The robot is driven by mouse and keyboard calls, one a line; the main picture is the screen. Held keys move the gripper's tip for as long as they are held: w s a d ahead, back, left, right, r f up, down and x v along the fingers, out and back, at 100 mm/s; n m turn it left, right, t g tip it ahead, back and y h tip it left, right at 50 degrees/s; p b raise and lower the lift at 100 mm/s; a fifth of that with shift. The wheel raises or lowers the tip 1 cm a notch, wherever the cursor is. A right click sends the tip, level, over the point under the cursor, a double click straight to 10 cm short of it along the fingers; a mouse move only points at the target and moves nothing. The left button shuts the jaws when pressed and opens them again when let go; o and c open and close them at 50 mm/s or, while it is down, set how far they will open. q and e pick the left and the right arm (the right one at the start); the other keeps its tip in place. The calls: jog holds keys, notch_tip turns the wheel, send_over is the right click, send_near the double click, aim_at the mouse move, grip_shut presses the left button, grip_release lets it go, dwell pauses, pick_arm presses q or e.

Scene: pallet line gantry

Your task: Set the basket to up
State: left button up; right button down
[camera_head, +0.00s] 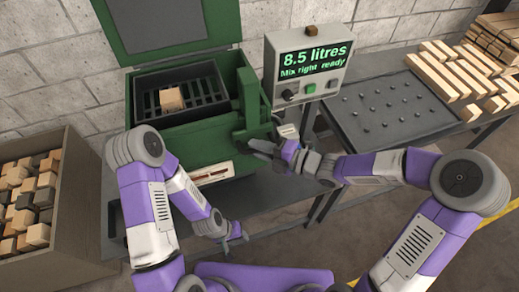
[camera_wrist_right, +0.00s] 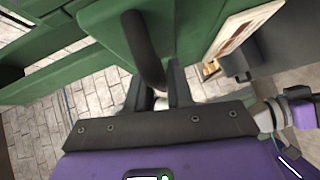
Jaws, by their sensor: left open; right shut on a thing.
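The basket (camera_head: 207,92) is a dark slatted tray inside the green machine (camera_head: 165,140), whose lid is open. A wooden block (camera_head: 171,98) lies in it. My right gripper (camera_head: 266,150) is at the right front of the machine. In the right wrist view its fingers (camera_wrist_right: 156,100) are shut on a dark curved handle (camera_wrist_right: 146,48) that stands out from a green part. The fingers partly hide the handle's end. My left gripper (camera_head: 238,236) is open and empty, low in front of the machine and apart from it.
A control box (camera_head: 310,62) reads "8.5 litres" and "Mix right ready". A studded grey table (camera_head: 385,115) is at right, with wooden bars (camera_head: 450,70) beyond. A bin (camera_head: 75,215) of wooden blocks stands at left. A grey bench surface (camera_head: 262,195) lies in front of the machine.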

jog(key=shift+w+r, duration=0.1)
jog(key=shift+r, duration=0.3)
jog(key=c, duration=1.1)
grip_release()
jog(key=shift+f, duration=0.1)
jog(key=shift+d, duration=0.1)
jog(key=shift+s+d, duration=0.2)
jog(key=shift+d, duration=0.05)
jog(key=p+v, duration=0.1)
jog(key=v, duration=0.6)
